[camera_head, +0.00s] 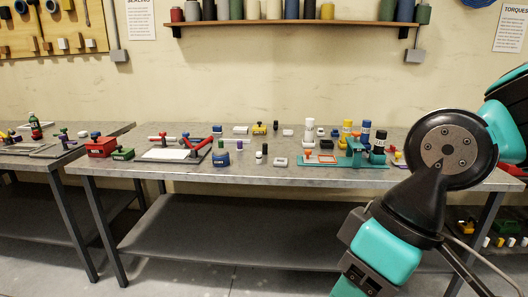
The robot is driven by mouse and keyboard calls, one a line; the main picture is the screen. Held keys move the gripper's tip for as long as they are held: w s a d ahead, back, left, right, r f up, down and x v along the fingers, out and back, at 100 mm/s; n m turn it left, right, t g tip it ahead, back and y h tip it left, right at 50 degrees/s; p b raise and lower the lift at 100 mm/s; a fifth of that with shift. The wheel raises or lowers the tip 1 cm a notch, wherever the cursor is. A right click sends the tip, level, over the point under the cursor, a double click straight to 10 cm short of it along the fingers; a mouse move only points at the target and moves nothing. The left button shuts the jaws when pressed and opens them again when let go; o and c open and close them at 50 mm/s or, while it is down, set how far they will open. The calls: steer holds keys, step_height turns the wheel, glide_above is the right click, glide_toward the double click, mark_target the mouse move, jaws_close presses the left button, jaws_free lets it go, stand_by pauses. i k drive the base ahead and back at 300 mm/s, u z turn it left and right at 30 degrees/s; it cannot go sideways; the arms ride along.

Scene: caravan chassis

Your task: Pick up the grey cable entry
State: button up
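Several small pale grey or white parts lie on the workbench (215,176), too small to tell for certain which is the grey cable entry. A light grey block (280,162) sits near the front edge at the middle. A paler block (240,130) and another small light piece (288,132) lie farther back. My arm, teal and black, fills the right side and hides the bench's right end. My gripper is not recognisable in this view, so I see nothing held.
A blue block (221,159) and small black cylinders stand near the light grey block. A teal fixture (357,152) with tall bottles is to its right. A red box (101,147) is at the left. A wall shelf (290,23) with spools hangs above. The lower shelf (230,232) is bare.

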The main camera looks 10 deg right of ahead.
mark_target(279, 163)
steer(key=u, duration=0.3)
steer(key=i, duration=2)
steer(key=u, duration=0.25)
